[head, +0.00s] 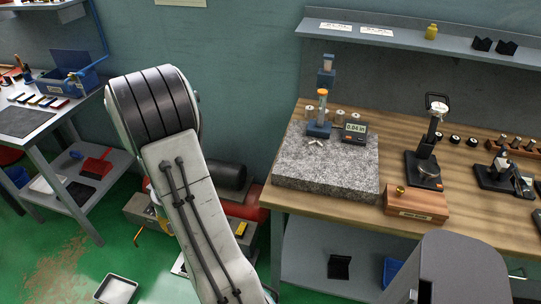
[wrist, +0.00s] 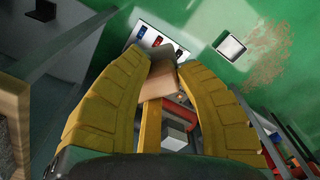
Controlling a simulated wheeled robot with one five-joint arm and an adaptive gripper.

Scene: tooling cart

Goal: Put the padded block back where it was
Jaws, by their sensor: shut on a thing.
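In the wrist view, my gripper (wrist: 164,62) has its two yellow fingers closed in on a tan-brown block (wrist: 163,80), which sits between them near the tips. In the head view, my arm runs down out of the bottom edge, so the gripper and block do not show there.
A wooden bench (head: 455,222) on the right bears a granite plate (head: 325,172), gauges and a wooden stand (head: 416,206). A wall shelf (head: 430,40) hangs above. A left cart (head: 48,128) holds tools. A white tray (head: 116,290) lies on the green floor, also in the wrist view (wrist: 231,46).

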